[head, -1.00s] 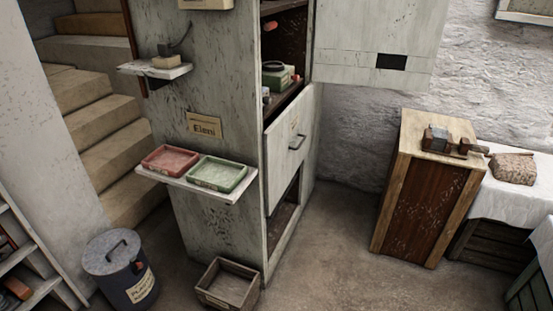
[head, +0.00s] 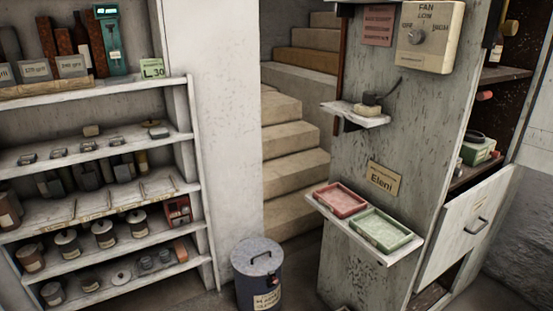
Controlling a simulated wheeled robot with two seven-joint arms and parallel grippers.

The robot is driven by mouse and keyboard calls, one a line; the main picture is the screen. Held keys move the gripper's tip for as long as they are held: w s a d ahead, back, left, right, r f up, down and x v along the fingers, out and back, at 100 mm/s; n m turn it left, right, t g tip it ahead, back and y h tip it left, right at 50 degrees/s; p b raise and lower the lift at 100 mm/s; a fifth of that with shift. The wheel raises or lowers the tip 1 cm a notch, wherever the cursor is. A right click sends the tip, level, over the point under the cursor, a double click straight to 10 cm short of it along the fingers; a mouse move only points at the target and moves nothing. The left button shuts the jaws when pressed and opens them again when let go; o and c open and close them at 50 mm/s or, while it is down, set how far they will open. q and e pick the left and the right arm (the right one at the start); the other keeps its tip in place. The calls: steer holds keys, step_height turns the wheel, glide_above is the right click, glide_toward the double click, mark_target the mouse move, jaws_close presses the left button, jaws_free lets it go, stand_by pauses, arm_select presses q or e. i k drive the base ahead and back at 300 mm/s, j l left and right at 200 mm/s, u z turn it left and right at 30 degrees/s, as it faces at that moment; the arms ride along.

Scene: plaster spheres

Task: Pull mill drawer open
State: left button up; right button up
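No thing that I can clearly tell as the mill or its drawer shows now. A small red box (head: 178,210) with darker openings stands at the right end of a shelf in the head view; it is too small to tell whether it has a drawer. A pale front panel (head: 465,225) with a dark bar handle is on the tall grey cabinet (head: 385,130) at the right, tilted outward at its top. Neither of my grippers is in view.
White shelves (head: 95,152) with jars and boxes fill the left. A lidded grey bin (head: 258,275) stands on the floor. Stairs (head: 295,150) rise behind. A ledge with a red tray (head: 341,200) and a green tray (head: 381,231) juts from the cabinet.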

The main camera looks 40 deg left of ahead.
mark_target(181, 220)
steer(key=u, duration=1.95)
